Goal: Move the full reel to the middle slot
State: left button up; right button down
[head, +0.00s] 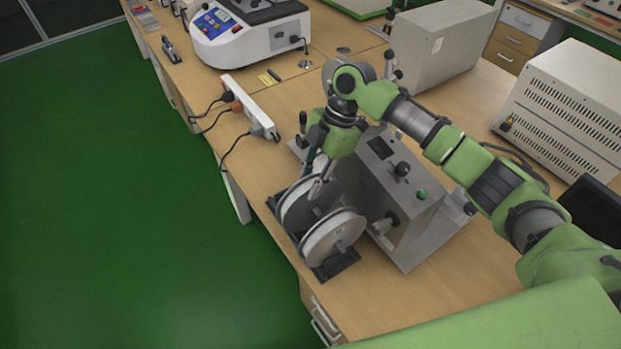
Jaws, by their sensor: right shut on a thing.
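Two pale round reels stand upright, side by side, at the table's left edge. The front reel (335,236) shows its broad face, and the rear reel (293,211) is partly hidden behind it and my gripper. A black stand (337,267) shows beneath them; its middle slot cannot be made out. My right gripper (317,188) points down at the top of the reels and is shut on one, seemingly the rear reel. The fingers partly cover the contact. I cannot tell which reel is full. My left gripper is not in view.
A grey test machine (406,205) with knobs and a green button stands close right of the reels. A white power strip (249,106) with plugged cables lies along the table edge behind. Large grey boxes (440,45) stand farther back. Green floor lies left of the table.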

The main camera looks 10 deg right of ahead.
jog(key=shift+f, duration=0.2)
dwell(0.3)
jog(key=shift+f, duration=1.05)
jog(key=c, duration=1.1)
grip_release()
jog(key=shift+r, duration=0.1)
